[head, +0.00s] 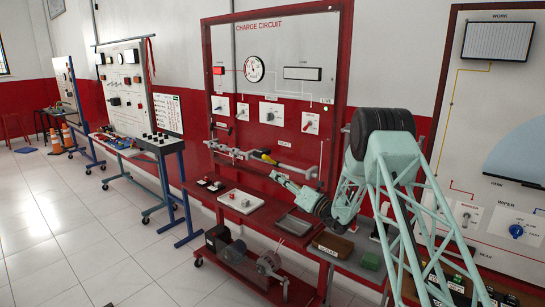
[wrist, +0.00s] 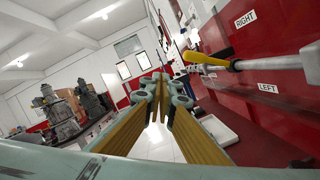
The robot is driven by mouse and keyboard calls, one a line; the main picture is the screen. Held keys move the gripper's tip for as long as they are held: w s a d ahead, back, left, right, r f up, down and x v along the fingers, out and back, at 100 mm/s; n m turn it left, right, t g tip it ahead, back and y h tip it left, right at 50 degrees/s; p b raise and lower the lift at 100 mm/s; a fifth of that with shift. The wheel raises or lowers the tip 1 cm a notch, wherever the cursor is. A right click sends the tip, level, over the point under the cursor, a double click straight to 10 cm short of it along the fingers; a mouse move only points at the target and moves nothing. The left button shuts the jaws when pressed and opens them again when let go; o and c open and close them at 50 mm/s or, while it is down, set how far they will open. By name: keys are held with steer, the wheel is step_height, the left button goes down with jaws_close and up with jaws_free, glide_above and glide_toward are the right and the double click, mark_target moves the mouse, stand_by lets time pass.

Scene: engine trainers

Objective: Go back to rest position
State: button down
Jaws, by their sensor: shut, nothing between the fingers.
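My gripper (head: 277,178) is at the end of my pale green arm, in front of the lower part of the red charge circuit board (head: 342,100). It points left in the head view. In the wrist view its two fingers (wrist: 163,80) meet at the tips, with nothing between them. A grey bar with a yellow part (head: 264,157) runs along the board just above and behind the gripper. The bar and its yellow end also show in the wrist view (wrist: 205,58), to the right of the fingers and apart from them.
A wiper board (head: 465,130) stands at the right. Other trainers (head: 126,85) stand at the left. The tiled floor (head: 90,230) at the front left is clear.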

steer(key=s+a+r+n+g+y, duration=0.2)
steer(key=s+a+r+n+g, duration=0.25)
steer(key=s+r, duration=0.4)
steer(key=s+a+r+n+g+h, duration=0.1)
steer(key=s+a+r+n+g, duration=0.2)
steer(key=s, duration=0.7)
steer(key=s+r+n+g+h, duration=0.1)
steer(key=s+r+n+g, duration=0.1)
steer(key=s+r+n, duration=0.6)
steer(key=s+a+r+n+g+h, duration=0.1)
steer(key=s+a+r+n+g, duration=0.15)
steer(key=s, duration=1.05)
steer(key=s+d+f+n+h, duration=0.1)
steer(key=s+d+n+h, duration=0.2)
steer(key=s+d, duration=0.55)
steer(key=s+d+n+h, duration=0.3)
steer(key=s+n, duration=0.1)
steer(key=s, duration=0.9)
steer(key=s+d+f+n+h, duration=0.1)
steer(key=s+d+n+h, duration=0.3)
steer(key=s, duration=0.7)
steer(key=s+d+f+n+t+h, duration=0.1)
steer(key=s+d+n+h, duration=0.2)
steer(key=s+d, duration=0.7)
steer(key=shift+s+d+f+n+t+h, duration=0.2)
steer(key=shift+d+f+n+t+h, duration=0.3)
steer(key=shift+d, duration=1.3)
steer(key=shift+r, duration=0.1)
steer(key=shift+f+b, duration=2.4)
steer(key=shift+b, duration=0.05)
